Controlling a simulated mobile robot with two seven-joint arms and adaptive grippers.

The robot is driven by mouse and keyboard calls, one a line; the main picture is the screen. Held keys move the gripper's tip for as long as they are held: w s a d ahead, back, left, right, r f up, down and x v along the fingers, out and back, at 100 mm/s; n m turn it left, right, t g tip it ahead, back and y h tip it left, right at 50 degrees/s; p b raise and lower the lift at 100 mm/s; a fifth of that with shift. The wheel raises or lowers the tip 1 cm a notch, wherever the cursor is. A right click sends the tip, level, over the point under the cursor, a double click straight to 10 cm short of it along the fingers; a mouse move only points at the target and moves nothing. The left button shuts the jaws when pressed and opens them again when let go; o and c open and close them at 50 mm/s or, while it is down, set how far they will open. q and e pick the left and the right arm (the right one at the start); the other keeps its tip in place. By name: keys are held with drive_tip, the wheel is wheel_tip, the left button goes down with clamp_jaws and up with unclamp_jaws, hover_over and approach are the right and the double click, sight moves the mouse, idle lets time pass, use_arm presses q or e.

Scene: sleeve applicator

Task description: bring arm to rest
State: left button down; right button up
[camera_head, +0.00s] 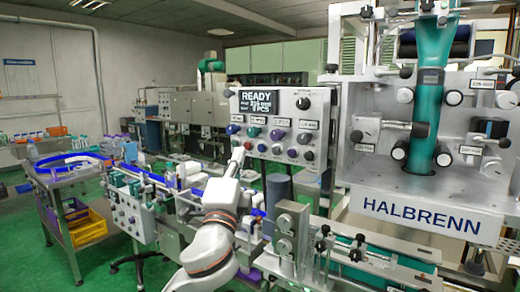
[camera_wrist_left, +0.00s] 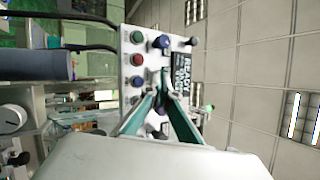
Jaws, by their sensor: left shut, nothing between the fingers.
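My left arm, white with a dark ring, rises from the bottom of the head view. Its gripper (camera_head: 238,156) is up against or just in front of the grey control panel (camera_head: 311,101), near its lower left edge. In the left wrist view the teal fingers of this gripper (camera_wrist_left: 164,98) come together at the tips in front of the sideways-looking panel (camera_wrist_left: 129,82). They are shut with nothing between them. I cannot tell whether the tips touch a knob there. The panel carries a "READY" display (camera_head: 257,102) and several coloured knobs and buttons. My right gripper is not in view.
The large HALBRENN machine (camera_head: 425,205) fills the right side, with a teal sleeve web (camera_head: 428,115). A conveyor (camera_head: 150,180) with blue rails runs at the left of my arm. A metal cart (camera_head: 70,205) with a yellow bin stands far left. Green floor shows between them.

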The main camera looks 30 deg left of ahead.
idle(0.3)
use_arm(q)
drive_tip(key=d+f+n+g+h, duration=0.1)
drive_tip(key=d+f+g+h, duration=0.25)
drive_tip(key=f, duration=1.35)
drive_tip(key=d+f+g+h, duration=0.2)
drive_tip(key=d+f+h, duration=0.3)
drive_tip(key=f, duration=1.2)
drive_tip(key=s+d+f+n+g+h, duration=0.1)
drive_tip(key=s+d+f+n, duration=0.3)
drive_tip(key=s+f, duration=0.7)
drive_tip(key=s+d+f+n+g+h, duration=0.2)
drive_tip(key=s+d+f+n+g, duration=0.2)
drive_tip(key=s+f, duration=0.7)
wheel_tip(320, 180, down, 7)
drive_tip(key=shift+s+d+r, duration=0.15)
drive_tip(key=shift+s+d, duration=0.05)
drive_tip(key=shift+d, duration=0.1)
